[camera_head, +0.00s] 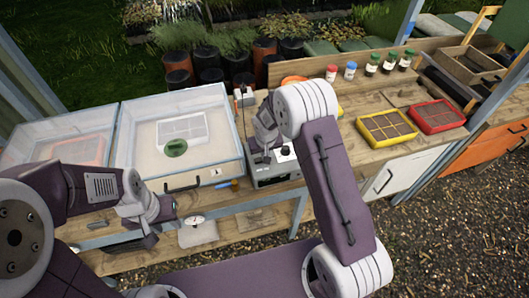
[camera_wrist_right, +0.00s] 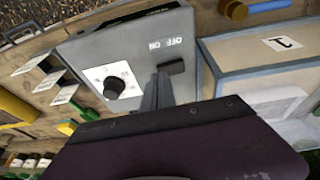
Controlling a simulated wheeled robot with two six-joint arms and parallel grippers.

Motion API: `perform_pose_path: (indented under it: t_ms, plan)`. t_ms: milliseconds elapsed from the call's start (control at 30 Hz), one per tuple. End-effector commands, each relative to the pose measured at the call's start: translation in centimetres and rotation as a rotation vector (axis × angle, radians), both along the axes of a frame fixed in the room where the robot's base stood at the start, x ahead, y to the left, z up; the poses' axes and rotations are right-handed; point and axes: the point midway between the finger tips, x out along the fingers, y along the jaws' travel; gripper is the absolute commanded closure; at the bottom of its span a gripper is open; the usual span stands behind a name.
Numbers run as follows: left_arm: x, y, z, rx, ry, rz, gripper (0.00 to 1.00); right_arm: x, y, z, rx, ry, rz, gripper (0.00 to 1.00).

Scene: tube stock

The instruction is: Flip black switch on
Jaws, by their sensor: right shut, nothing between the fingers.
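The grey control box (camera_head: 289,172) stands on the bench at the right side of the clear-lidded case. In the right wrist view its top panel (camera_wrist_right: 100,50) carries an OFF/ON label and a round black knob (camera_wrist_right: 114,87) on a white dial. The black switch (camera_wrist_right: 174,68) is beside the label, partly hidden by my fingers; its position cannot be told. My right gripper (camera_wrist_right: 158,88) is shut and empty, its fingertips at or just above the switch; contact is unclear. My left gripper (camera_head: 148,238) is low at the bench's front edge, away from the box; its fingers are unclear.
Two clear-lidded cases (camera_head: 231,115) fill the left of the bench. Yellow (camera_head: 387,127) and red (camera_head: 437,116) seed trays lie to the right. Several small bottles (camera_head: 350,71) stand behind. A blue-handled tool (camera_wrist_right: 268,7) lies near the box.

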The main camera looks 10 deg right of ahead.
Motion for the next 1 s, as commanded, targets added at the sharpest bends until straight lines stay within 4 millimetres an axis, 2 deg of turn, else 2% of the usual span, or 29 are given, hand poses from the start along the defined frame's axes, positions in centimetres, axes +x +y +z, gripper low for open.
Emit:
perform_pose_path:
  t_ms: [267,400,500,733,1000]
  plan:
    - [0.0,0.0,-0.1,0.0,0.0,0.0,0.64,0.0,0.0,-0.1,0.0,-0.001,0.0,1.0]
    - [0.0,0.0,-1.6,0.0,0.0,0.0,0.64,0.0,-0.5,-1.5,0.001,0.0,-0.002,1.0]
    - [0.0,0.0,-0.9,0.0,0.0,0.0,0.64,0.0,-0.4,-0.8,0.0,0.001,0.0,1.0]
    - [0.0,0.0,-1.0,0.0,0.0,0.0,0.64,0.0,-0.2,-0.8,0.0,0.001,0.0,1.0]
    - [0.0,0.0,-1.2,0.0,0.0,0.0,0.64,0.0,1.0,-0.3,0.001,0.0,0.0,1.0]
